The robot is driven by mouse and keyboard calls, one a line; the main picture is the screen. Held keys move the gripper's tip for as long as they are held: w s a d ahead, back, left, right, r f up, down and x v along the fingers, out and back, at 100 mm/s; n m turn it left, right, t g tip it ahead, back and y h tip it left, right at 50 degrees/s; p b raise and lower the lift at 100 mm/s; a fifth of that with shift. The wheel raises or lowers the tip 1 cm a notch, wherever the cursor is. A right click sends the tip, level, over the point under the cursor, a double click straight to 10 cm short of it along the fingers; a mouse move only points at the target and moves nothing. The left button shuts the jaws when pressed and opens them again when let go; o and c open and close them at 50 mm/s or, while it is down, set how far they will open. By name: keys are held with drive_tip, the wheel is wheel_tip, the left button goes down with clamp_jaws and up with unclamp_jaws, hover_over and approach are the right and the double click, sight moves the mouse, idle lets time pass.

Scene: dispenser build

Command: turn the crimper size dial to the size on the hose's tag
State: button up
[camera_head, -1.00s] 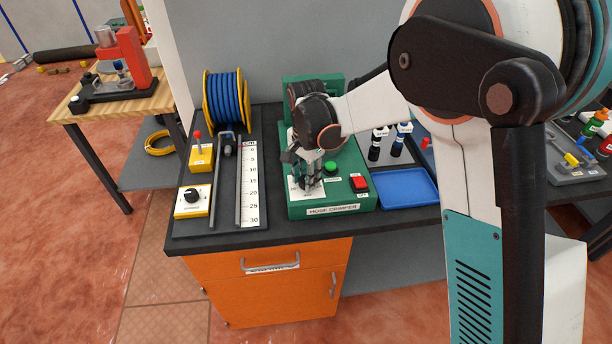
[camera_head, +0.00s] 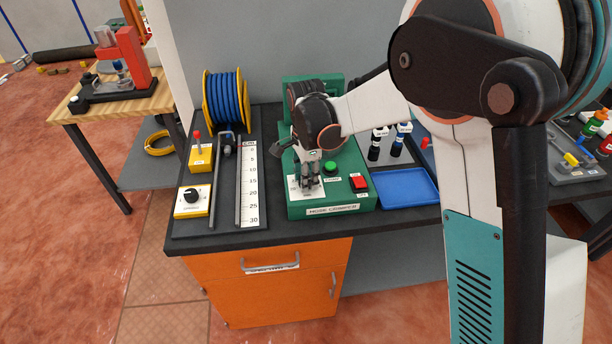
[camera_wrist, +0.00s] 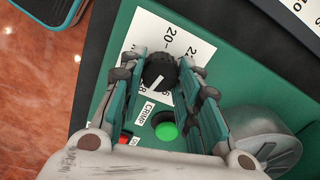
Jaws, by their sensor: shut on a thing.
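The green hose crimper (camera_head: 333,197) stands on the bench in the head view. Its size dial is a black ridged knob (camera_wrist: 160,69) with a white pointer line, on a white number plate (camera_wrist: 153,36). The pointer slants toward the lower left in the wrist view. "22" and "20" can be read on the plate; other numbers are partly covered by the fingers. My gripper (camera_head: 311,188) points down at the dial. In the wrist view my gripper (camera_wrist: 161,75) has its fingers shut on either side of the knob. I cannot make out any hose tag's size.
A green button (camera_wrist: 166,130) labelled CRIMP is beside the dial, and a red switch (camera_head: 358,182) is at the crimper's right. A blue tray (camera_head: 405,188) and dark fittings (camera_head: 375,149) stand to the right. A ruler (camera_head: 250,190) and blue hose reel (camera_head: 226,100) are left.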

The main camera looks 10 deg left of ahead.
drive_tip(key=o, duration=1.1)
drive_tip(key=shift+c, duration=0.2)
wheel_tip(320, 180, up, 12)
